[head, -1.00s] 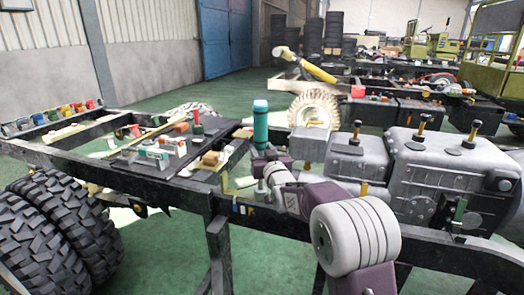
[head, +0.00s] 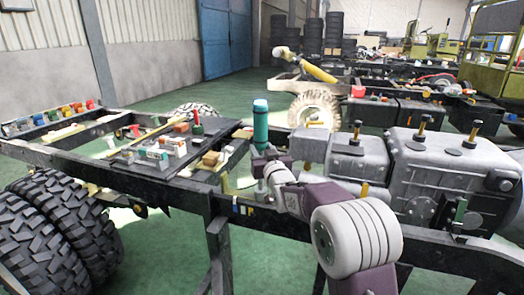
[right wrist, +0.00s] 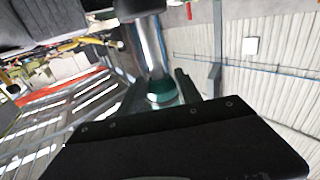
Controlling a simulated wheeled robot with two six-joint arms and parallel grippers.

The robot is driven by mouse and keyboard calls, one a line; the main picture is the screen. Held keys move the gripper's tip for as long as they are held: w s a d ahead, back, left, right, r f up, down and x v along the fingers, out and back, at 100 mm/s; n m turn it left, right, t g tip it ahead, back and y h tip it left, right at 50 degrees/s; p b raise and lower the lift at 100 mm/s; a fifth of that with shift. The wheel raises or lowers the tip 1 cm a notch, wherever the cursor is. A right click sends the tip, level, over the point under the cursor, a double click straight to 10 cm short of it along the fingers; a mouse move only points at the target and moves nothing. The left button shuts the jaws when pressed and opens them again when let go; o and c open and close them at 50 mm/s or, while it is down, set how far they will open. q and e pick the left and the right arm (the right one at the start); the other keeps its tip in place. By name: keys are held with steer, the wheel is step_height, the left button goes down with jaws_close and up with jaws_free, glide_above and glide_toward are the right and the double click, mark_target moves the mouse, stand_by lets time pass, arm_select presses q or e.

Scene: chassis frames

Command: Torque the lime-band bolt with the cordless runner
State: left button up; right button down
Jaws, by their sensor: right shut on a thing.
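My right gripper (head: 262,157) is shut on an upright teal cylindrical tool (head: 260,120), which appears to be the cordless runner. It stands over the near rail of the chassis frame. In the right wrist view, the tool shows as a grey shaft (right wrist: 151,50) with a teal end (right wrist: 162,92), between the dark fingers. I cannot tell which bolt has the lime band. My left gripper is not in view.
Small blocks and parts lie on a dark tray (head: 150,165) left of the tool. Coloured blocks (head: 65,110) line the far left rail. Grey housings (head: 440,165) fill the right side of the frame. Large black tyres (head: 55,225) stand at lower left.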

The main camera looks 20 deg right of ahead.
mark_target(263, 126)
steer(key=shift+f, duration=0.1)
stand_by(0.4)
steer(key=shift+r+p, duration=1.05)
steer(key=shift+r, duration=0.6)
steer(key=shift+r, duration=0.1)
step_height(263, 126, up, 5)
steer(key=p, duration=0.3)
steer(key=shift+p, duration=0.4)
